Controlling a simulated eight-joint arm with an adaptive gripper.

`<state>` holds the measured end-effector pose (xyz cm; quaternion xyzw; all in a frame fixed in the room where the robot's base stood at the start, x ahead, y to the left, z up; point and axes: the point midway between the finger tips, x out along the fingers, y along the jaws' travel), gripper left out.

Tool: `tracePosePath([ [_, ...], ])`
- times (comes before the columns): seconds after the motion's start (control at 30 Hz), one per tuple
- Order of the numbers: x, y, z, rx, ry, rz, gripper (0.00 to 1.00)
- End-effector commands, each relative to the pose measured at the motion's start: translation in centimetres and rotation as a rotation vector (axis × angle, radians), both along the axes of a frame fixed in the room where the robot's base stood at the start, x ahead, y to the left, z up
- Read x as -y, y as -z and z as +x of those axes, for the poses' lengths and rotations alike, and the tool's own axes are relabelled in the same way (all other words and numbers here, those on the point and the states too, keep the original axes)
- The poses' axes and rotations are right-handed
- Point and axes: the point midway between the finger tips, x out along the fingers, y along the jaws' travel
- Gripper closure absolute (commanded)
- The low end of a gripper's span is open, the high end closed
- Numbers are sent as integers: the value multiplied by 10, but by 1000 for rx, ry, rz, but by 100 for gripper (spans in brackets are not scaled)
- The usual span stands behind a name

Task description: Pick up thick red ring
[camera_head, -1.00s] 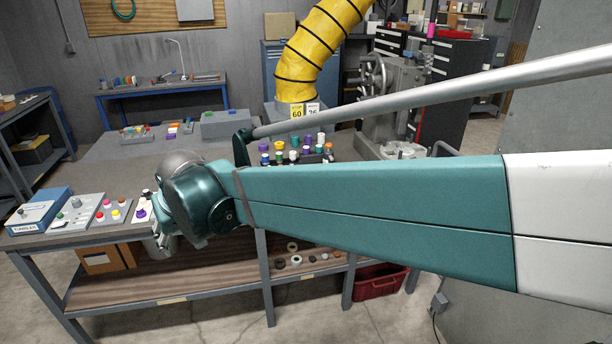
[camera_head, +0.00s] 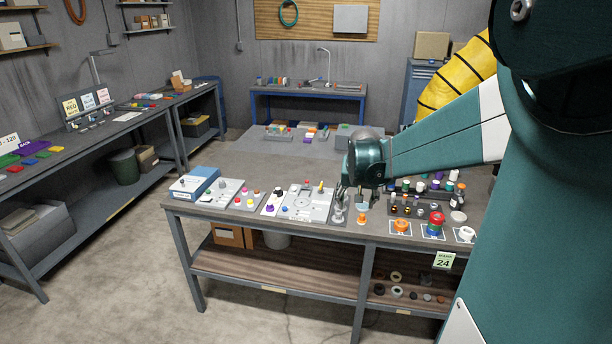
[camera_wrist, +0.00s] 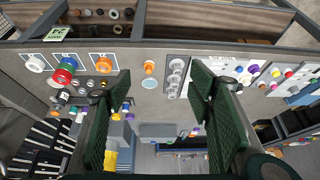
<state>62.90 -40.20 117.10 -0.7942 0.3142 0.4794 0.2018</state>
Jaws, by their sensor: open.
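A thick red ring (camera_head: 437,216) tops a short stack with green and blue below it, on a marked square near the bench's front edge. In the wrist view the red ring (camera_wrist: 69,63) lies left of my fingers. My gripper (camera_head: 352,207) points down over the bench, left of the stack and apart from it. In the wrist view my gripper (camera_wrist: 160,75) has its two dark green fingers wide apart with nothing between them. Whether the red part is one ring or more, I cannot tell.
An orange ring (camera_head: 401,226) and a white ring (camera_head: 466,234) flank the stack on their own squares. An orange-topped cup-like piece (camera_head: 361,214) stands near my gripper. A grey panel (camera_head: 306,203) is to the left. Bottles and small parts crowd behind the rings.

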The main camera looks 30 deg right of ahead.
Motion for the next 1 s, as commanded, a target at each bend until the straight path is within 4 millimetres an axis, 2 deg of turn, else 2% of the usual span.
tracePosePath([
  [0.03, 16, -1, 1, -3, 23, 2, 48],
  [0.3, 91, 9, 0, -16, 131, 14, 48],
  [0.53, 156, 22, -9, -28, 225, 26, 48],
  [0.77, 221, 40, -26, -38, 319, 36, 48],
  [1.0, 287, 62, -51, -48, 417, 48, 48],
])
